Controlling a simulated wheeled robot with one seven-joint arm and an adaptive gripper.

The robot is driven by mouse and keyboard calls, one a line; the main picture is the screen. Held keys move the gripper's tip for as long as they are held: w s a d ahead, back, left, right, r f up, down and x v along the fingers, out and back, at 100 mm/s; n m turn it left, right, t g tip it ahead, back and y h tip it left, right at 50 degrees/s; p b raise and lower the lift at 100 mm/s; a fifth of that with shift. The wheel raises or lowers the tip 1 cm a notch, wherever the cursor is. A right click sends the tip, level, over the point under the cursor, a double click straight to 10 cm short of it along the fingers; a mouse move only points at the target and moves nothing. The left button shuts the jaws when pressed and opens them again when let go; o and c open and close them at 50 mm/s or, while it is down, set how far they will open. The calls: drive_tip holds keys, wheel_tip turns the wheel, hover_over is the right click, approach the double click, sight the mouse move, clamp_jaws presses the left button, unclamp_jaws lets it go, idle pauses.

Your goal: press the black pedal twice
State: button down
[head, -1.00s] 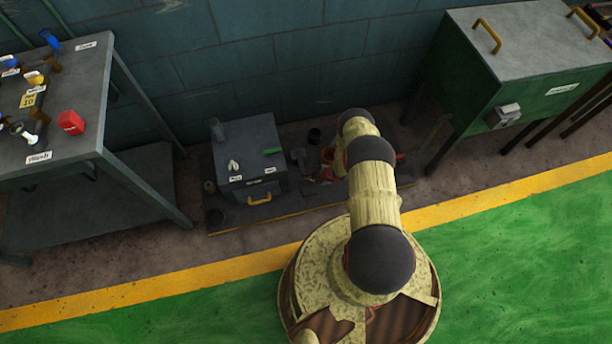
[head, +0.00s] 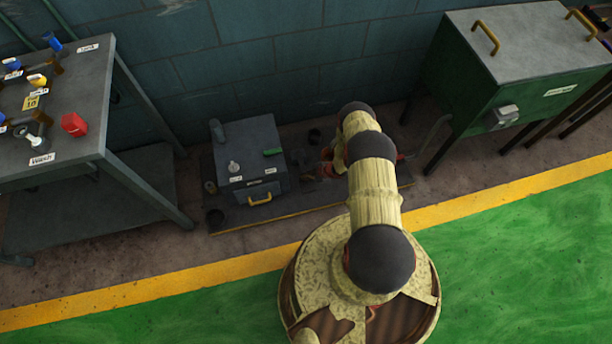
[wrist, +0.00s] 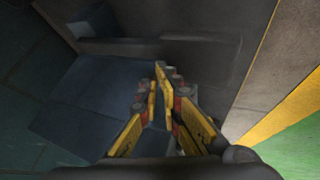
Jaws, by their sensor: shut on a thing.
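I cannot pick out the black pedal with certainty. Small dark shapes lie on the low dark platform (head: 340,200) on the floor, close to my gripper, and part of that spot is hidden by my arm. My gripper (head: 326,170) is low over the platform, right of the grey box, with its red parts partly hidden. In the wrist view my gripper's yellow fingers (wrist: 158,88) are close together at the tips. What lies between them cannot be made out. A dark bar-like shape (wrist: 120,46) lies beyond the fingertips, apart from them in the picture.
A grey box (head: 245,145) with a yellow handle stands on the platform's left part. A grey workbench (head: 90,110) is at the left, and a green cabinet (head: 530,85) on legs is at the right. The wall is close behind. The green floor in front is clear.

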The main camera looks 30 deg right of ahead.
drive_tip(key=shift+r+p, duration=0.45)
drive_tip(key=shift+r, duration=0.65)
drive_tip(key=shift+w+r, duration=0.25)
drive_tip(key=shift+r, duration=0.2)
drive_tip(key=shift+w+d, duration=0.1)
drive_tip(key=shift+f+b, duration=0.65)
drive_tip(key=shift+b, duration=0.25)
